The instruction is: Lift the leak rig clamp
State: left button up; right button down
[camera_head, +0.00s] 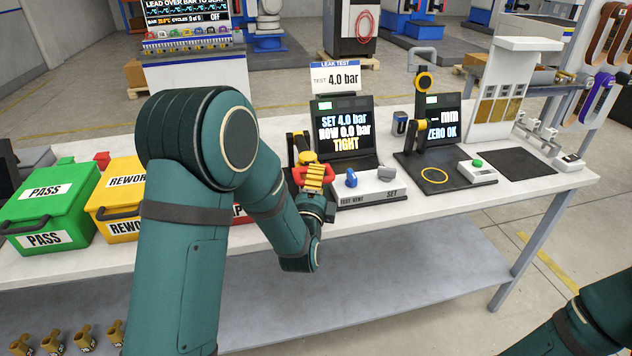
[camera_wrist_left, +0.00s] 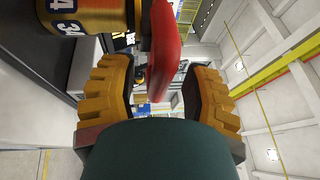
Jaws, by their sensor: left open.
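The leak rig clamp shows a red handle (camera_head: 299,176) on the leak test stand, largely covered by my left gripper in the head view. My left gripper (camera_head: 315,178) is at the clamp, its yellow fingers over the red handle. In the left wrist view the red handle (camera_wrist_left: 166,55) reaches between the two open, ribbed fingers of the gripper (camera_wrist_left: 158,85), with gaps visible beside it. A brass part with number labels (camera_wrist_left: 85,14) sits next to the handle. My right gripper is out of view.
The rig screen (camera_head: 345,125) reads "NOW 0.0 bar TIGHT". A blue knob (camera_head: 351,178) stands right of my gripper. A green PASS bin (camera_head: 45,205) and a yellow REWORK bin (camera_head: 122,185) stand left. A gauge stand (camera_head: 436,172) is further right.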

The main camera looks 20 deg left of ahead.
pick_arm(q)
jog(key=shift+c, duration=0.4)
grip_shut()
jog(key=shift+r, duration=0.1)
